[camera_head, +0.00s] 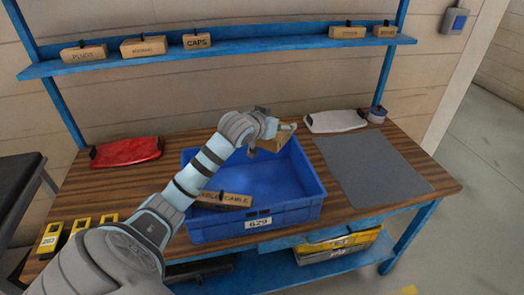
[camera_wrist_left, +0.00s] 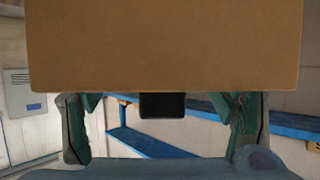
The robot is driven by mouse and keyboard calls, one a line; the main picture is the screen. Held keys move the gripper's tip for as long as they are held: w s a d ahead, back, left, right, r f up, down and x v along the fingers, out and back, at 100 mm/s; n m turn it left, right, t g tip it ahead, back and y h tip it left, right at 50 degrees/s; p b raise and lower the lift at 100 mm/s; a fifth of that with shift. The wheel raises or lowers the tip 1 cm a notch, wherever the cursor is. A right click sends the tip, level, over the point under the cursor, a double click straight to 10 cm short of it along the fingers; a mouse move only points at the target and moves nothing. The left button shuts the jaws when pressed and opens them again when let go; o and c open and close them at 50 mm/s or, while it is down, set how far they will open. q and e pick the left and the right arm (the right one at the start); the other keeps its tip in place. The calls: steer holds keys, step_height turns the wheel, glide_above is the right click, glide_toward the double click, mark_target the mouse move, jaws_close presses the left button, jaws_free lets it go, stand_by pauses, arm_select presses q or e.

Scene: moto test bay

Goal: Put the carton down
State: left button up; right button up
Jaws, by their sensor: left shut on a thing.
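A brown carton (camera_head: 276,140) is held by my left gripper (camera_head: 266,122) above the far part of the blue crate (camera_head: 258,217). In the left wrist view the carton (camera_wrist_left: 165,45) fills the top of the picture, with a dark tab (camera_wrist_left: 162,105) at its lower edge. The fingers (camera_wrist_left: 160,125) stand at both sides of this tab, partly hidden by the carton. My left arm comes in from the left and covers part of the crate. My right gripper is not in view.
Another carton, with "CABLE" lettering (camera_head: 224,200), lies inside the crate at the front left. A grey mat (camera_head: 372,170) lies bare to the right. A red part (camera_head: 126,151) is at the left and a white part (camera_head: 335,121) at the back. Several cartons stand on the blue shelf (camera_head: 240,47).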

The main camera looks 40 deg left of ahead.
arm_select(q)
step_height(320, 180, down, 16)
steer(key=b, duration=0.2)
steer(key=shift+b, duration=0.4)
steer(key=shift+f, duration=0.2)
steer(key=shift+f, duration=0.5)
steer(key=o, duration=1.4)
steer(key=shift+o, duration=0.2)
